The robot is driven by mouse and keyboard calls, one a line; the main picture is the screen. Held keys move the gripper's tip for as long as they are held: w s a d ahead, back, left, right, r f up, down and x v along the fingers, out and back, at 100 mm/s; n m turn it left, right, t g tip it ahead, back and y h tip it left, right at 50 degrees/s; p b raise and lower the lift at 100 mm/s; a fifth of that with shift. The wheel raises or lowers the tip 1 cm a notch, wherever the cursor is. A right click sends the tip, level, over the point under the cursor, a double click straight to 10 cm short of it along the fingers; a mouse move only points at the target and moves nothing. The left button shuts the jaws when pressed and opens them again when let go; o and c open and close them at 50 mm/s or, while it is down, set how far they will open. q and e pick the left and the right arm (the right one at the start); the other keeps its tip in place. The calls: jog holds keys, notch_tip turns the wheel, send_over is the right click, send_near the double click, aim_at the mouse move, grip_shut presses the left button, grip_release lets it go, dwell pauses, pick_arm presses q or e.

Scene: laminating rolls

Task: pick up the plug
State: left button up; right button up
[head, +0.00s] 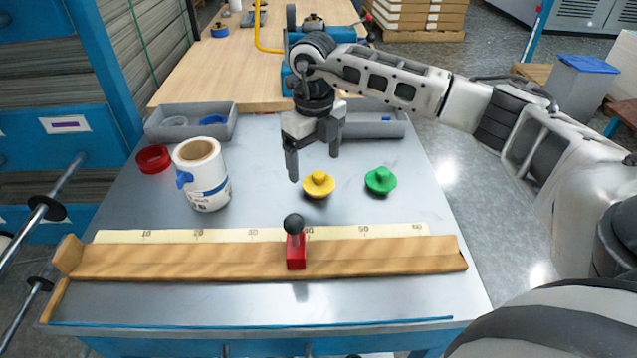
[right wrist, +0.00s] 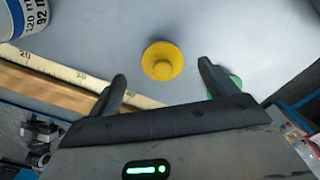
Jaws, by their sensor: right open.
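Two plugs with a round flange and a raised knob lie on the grey metal table. The yellow plug (head: 318,184) is at the middle, and the green plug (head: 380,180) is to its right. My right gripper (head: 314,165) is open and empty, above and just behind the yellow plug. In the right wrist view the yellow plug (right wrist: 162,61) lies ahead of the spread fingers (right wrist: 162,82), not between them. The green plug (right wrist: 234,84) is partly hidden behind one finger there. My left gripper is not in view.
A white roll (head: 203,176) with a cardboard core stands at the left, beside a red ring (head: 153,158). A wooden ruler rail (head: 180,262) with a red stop (head: 296,251) crosses the front. Grey trays (head: 160,128) stand at the back. Bare table surrounds the plugs.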

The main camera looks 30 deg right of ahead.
aim_at(318, 174)
jog(key=f, duration=0.5)
jog(key=shift+s+d+f, duration=0.1)
jog(key=shift+s+d, duration=0.05)
jog(key=shift+s, duration=0.15)
jog(key=shift+c, duration=0.3)
jog(key=c, duration=1)
